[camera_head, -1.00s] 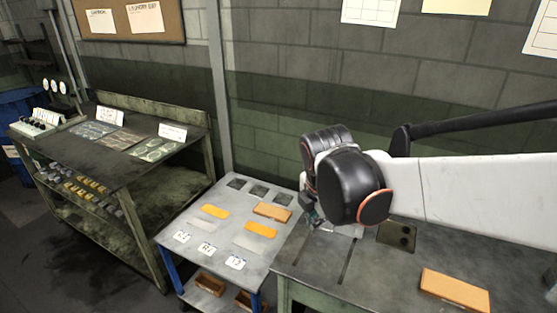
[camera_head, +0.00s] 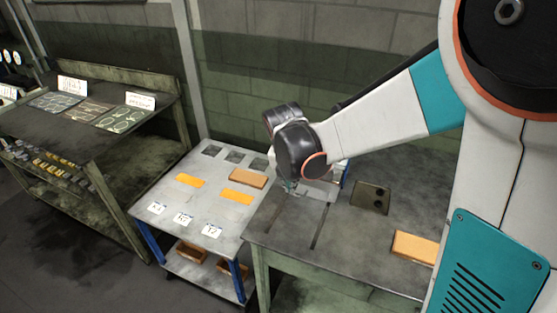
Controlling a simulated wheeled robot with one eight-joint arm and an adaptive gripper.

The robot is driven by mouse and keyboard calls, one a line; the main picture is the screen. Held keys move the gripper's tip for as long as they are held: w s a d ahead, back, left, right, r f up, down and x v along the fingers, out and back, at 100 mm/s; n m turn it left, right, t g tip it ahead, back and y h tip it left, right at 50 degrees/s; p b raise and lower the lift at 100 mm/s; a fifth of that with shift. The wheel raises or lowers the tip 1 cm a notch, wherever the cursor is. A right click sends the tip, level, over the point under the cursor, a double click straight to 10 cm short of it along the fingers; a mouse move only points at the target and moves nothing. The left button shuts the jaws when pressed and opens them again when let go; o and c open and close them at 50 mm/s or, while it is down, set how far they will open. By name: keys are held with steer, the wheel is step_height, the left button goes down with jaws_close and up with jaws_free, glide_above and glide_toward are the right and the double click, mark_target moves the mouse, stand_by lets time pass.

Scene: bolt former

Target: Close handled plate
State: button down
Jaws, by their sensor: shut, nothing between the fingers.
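A light grey metal plate (camera_head: 319,190) lies on the workbench (camera_head: 290,228), behind two dark slots in the bench top. I take it for the handled plate, but its handle cannot be made out. My gripper (camera_head: 289,187) is low over the bench, at the left end of this plate. My black wrist hides most of the gripper and part of the plate. The gripper is shut with nothing held. I cannot tell whether it touches the plate.
A dark plate with two holes (camera_head: 370,197) and an orange-brown block (camera_head: 414,247) lie on the bench to the right. A smaller table (camera_head: 170,210) with orange pieces and labels stands left. A shelved bench (camera_head: 95,150) stands farther left. The wall is close behind.

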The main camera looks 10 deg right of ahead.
steer(key=w, duration=0.1)
steer(key=w+d+f, duration=0.1)
steer(key=w+d+b, duration=0.1)
steer(key=shift+w+d+f, duration=0.15)
steer(key=shift+d+f, duration=0.05)
steer(key=shift+f, duration=0.1)
steer(key=shift+w+d, duration=0.1)
